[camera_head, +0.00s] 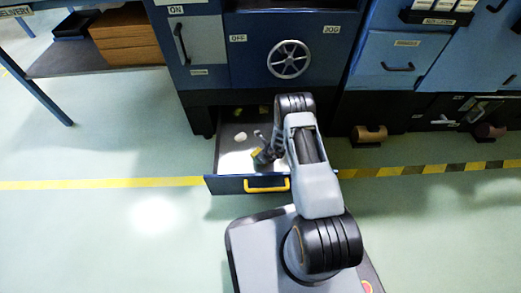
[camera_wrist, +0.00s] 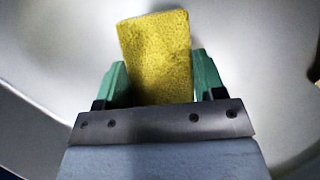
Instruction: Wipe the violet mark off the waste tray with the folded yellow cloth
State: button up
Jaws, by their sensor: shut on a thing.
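My gripper (camera_wrist: 158,88) is shut on the folded yellow cloth (camera_wrist: 155,50), which sits between its green fingers in the wrist view. In the head view the yellow cloth (camera_head: 257,154) shows small at the end of my arm, inside the pulled-out waste tray (camera_head: 230,157). The tray has a pale inner floor and a dark blue front with a yellow handle. I cannot tell whether the cloth touches the tray floor. No violet mark can be made out in either view; the cloth, gripper and arm hide part of the floor.
A whitish lump (camera_head: 240,136) lies in the tray, with small yellowish bits (camera_head: 238,112) farther back. The blue machine with a handwheel (camera_head: 289,59) stands above the tray. Brown rolls (camera_head: 369,134) sit low at right. Open floor (camera_head: 110,230) lies at left.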

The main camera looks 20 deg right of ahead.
notch_tip(320, 180, up, 2)
jog(key=shift+w+d+r+p, duration=0.15)
jog(key=shift+p, duration=0.15)
jog(key=shift+a+r+p, duration=0.2)
jog(key=shift+r+p, duration=0.15)
jog(key=shift+r, duration=0.2)
jog(key=shift+a+r+p, duration=0.15)
jog(key=shift+r+p, duration=0.2)
jog(key=shift+r, duration=0.15)
jog(key=shift+r+p, duration=1.1)
jog(key=shift+r, duration=0.7)
